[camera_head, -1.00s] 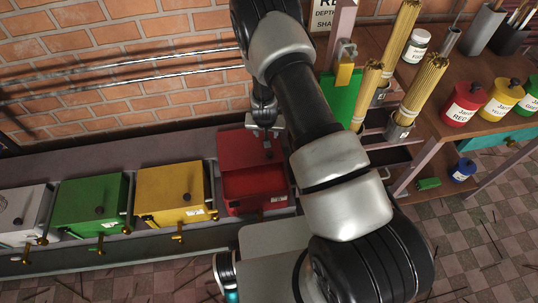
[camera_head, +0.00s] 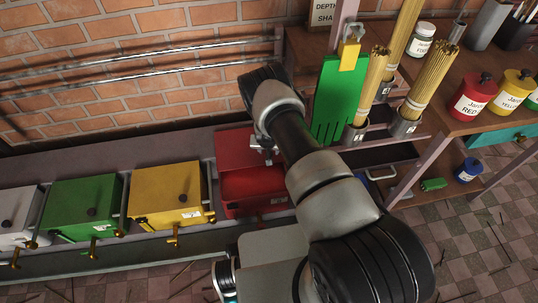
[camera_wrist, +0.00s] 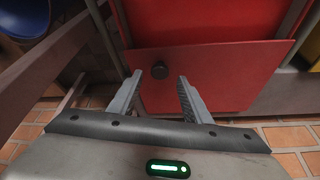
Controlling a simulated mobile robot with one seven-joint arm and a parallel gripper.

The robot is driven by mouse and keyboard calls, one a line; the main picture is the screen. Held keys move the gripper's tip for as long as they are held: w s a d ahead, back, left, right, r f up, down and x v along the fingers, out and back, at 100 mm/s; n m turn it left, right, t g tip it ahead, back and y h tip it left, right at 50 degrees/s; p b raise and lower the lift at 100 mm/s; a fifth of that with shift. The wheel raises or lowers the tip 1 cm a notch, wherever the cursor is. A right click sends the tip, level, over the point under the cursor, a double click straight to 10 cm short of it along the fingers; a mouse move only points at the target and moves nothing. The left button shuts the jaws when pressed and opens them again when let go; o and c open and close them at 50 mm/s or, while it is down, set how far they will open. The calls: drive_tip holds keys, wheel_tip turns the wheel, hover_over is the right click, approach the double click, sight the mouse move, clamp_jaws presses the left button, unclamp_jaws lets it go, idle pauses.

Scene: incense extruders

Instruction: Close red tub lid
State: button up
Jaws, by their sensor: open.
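The red tub (camera_head: 255,205) stands at the right end of the row of tubs in the head view. Its red lid (camera_head: 232,150) is raised and leans at the back, with the opening showing in front. My gripper (camera_head: 266,158) is at the lid, close to its face. I cannot tell whether the fingers touch the knob or the lid.
A yellow tub (camera_head: 165,190) and a green tub (camera_head: 85,205) stand left of the red one, lids shut. A brick wall (camera_head: 130,60) rises behind. On the right, incense bundles (camera_head: 375,75) and a red jar (camera_head: 470,97) stand on a wooden bench.

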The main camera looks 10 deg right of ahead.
drive_tip(key=shift+b+x, duration=0.35)
drive_tip(key=shift+x, duration=1.15)
drive_tip(key=shift+c, duration=0.4)
drive_tip(key=shift+r, duration=0.1)
clamp_jaws()
